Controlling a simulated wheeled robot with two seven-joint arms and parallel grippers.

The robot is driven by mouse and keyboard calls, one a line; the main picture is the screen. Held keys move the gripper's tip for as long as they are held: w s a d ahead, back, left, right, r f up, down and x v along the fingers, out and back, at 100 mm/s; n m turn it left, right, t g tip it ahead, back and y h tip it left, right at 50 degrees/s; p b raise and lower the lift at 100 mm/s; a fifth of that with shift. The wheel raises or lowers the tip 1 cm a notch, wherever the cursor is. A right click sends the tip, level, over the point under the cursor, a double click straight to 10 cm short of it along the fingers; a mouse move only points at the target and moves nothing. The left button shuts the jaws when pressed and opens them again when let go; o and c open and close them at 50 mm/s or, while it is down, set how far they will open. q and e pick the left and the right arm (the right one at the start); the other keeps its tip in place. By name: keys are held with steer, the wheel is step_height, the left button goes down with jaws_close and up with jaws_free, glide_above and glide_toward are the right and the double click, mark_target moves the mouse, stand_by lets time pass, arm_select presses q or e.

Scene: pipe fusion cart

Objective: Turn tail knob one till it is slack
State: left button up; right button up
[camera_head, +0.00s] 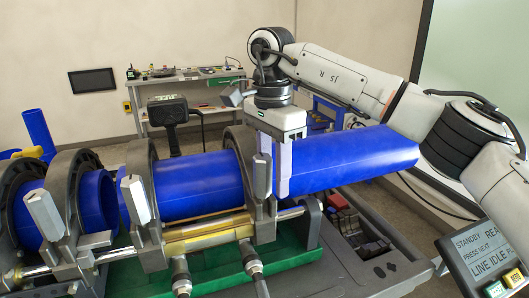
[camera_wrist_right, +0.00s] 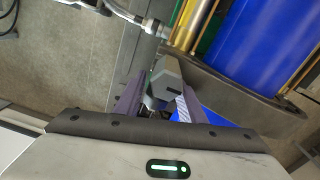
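The grey tail-end knob (camera_head: 262,176) stands upright on the front of the clamp nearest the free pipe end. My right gripper (camera_head: 275,178) comes down over it from above, its pale fingers beside and behind the knob. In the right wrist view the grey faceted knob (camera_wrist_right: 166,80) shows between the two fingers of the gripper (camera_wrist_right: 160,98). The fingers are apart, with the knob in the gap; whether they press on it I cannot tell. A second grey knob (camera_head: 233,97) tilts at the clamp's far side. My left gripper is not in view.
Blue pipe (camera_head: 200,184) lies through the dark ring clamps; another blue length (camera_head: 350,157) extends right, behind the gripper. More grey knobs (camera_head: 134,199) stand along the front. A control panel (camera_head: 484,252) is at lower right. A workbench (camera_head: 185,78) stands behind.

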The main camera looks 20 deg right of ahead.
mark_target(262, 153)
steer(key=shift+o, duration=0.3)
steer(key=shift+w+a+t, duration=0.2)
steer(key=shift+a+t, duration=0.1)
steer(key=shift+a, duration=0.45)
steer(key=shift+c, duration=0.2)
steer(key=shift+w+r, duration=0.1)
steer(key=shift+r, duration=0.3)
steer(key=o, duration=0.9)
steer(key=r, duration=0.5)
steer(key=shift+w+a+r, duration=0.15)
steer(key=shift+w+a, duration=0.05)
steer(key=shift+w, duration=0.15)
steer(key=shift+d, duration=0.1)
steer(key=shift+d, duration=0.15)
